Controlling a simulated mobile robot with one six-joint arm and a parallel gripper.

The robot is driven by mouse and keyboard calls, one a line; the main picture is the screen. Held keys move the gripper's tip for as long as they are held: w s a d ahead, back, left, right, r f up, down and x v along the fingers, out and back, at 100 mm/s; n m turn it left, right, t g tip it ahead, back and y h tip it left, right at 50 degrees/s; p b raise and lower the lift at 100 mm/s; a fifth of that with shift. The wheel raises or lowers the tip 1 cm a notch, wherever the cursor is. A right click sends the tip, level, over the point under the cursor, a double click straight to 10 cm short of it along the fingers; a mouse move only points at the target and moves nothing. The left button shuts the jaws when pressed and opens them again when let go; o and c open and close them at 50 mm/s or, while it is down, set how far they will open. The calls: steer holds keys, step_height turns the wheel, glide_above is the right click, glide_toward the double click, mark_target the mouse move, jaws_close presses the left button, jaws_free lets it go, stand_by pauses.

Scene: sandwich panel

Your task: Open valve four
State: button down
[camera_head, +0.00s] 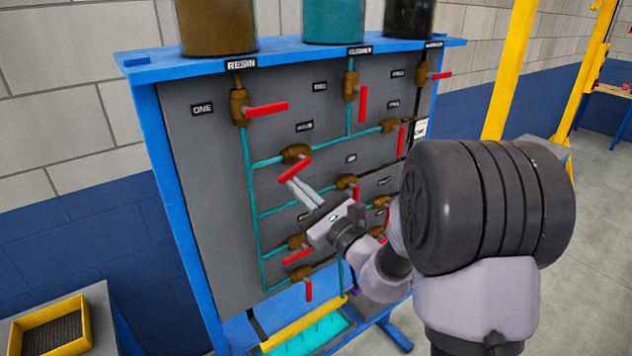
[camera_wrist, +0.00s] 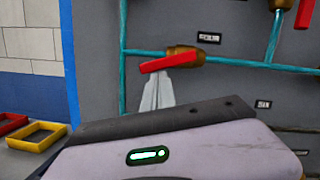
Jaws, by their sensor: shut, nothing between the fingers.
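A brown valve (camera_head: 295,153) with a red lever handle (camera_head: 294,169) sits on a teal pipe at the left middle of the grey panel. The small label above it (camera_head: 305,126) is too blurred to read for sure. The handle slants down to the left. In the wrist view the same valve (camera_wrist: 186,53) shows with its red handle (camera_wrist: 172,62) close to level, its left end slightly lower. My gripper (camera_head: 288,181) is shut and empty, its fingertips just below the handle's left part; the tips also show in the wrist view (camera_wrist: 157,84). I cannot tell whether they touch the handle.
Several other red-handled valves sit on the panel, including one labelled ONE (camera_head: 239,106) at upper left. The blue frame (camera_head: 175,200) edges the panel. A teal tray (camera_head: 315,333) lies below. A yellow bin (camera_head: 50,327) stands at lower left.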

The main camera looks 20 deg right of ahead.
steer(key=m, duration=0.1)
steer(key=r+m+p, duration=0.1)
steer(key=shift+s+a+m+t+h, duration=0.1)
steer(key=shift+a+m+t+h, duration=0.2)
steer(key=shift+a, duration=0.1)
steer(key=shift+a+r+p, duration=0.1)
steer(key=shift+r+p, duration=0.05)
steer(key=shift+p, duration=0.3)
steer(key=shift+s+a, duration=0.1)
